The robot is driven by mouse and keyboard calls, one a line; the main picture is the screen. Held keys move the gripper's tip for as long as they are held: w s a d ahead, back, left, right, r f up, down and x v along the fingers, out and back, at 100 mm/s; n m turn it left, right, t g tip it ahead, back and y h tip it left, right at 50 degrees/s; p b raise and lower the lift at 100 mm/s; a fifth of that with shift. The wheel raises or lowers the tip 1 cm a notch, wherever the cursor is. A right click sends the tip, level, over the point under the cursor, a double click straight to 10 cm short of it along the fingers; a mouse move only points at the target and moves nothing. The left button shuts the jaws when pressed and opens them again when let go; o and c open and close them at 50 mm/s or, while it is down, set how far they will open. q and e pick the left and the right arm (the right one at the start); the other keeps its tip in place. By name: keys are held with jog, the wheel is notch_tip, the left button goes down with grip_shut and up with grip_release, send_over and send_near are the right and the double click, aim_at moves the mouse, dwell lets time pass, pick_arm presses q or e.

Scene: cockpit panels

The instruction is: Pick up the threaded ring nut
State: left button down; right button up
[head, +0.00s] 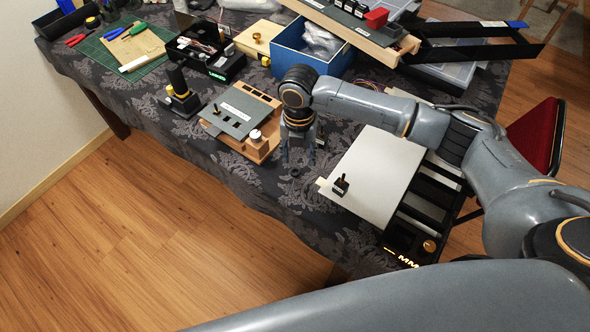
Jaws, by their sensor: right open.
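A small dark ring (295,172), which looks like the threaded ring nut, lies on the dark patterned tablecloth near the table's front edge. It is small, and its thread cannot be made out. My right gripper (298,160) points down just above and behind the ring, with its fingers apart and nothing seen between them. I cannot tell how high the fingertips are above the cloth. My left gripper is not in view.
A wooden block with a grey plate (236,113) stands left of my right gripper. A light panel (375,172) with a small black switch (341,184) lies to the right. A blue box (295,49) stands behind. Bare cloth surrounds the ring.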

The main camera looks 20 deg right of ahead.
aim_at(295, 175)
jog(key=shift+a+f, duration=0.2)
jog(key=shift+f, duration=0.85)
jog(key=f, duration=0.1)
jog(key=f+p, duration=0.1)
jog(key=f, duration=0.1)
jog(key=shift+w+a+f, duration=0.1)
jog(key=shift+a+f, duration=0.1)
jog(key=shift+f, duration=0.3)
jog(key=c, duration=0.8)
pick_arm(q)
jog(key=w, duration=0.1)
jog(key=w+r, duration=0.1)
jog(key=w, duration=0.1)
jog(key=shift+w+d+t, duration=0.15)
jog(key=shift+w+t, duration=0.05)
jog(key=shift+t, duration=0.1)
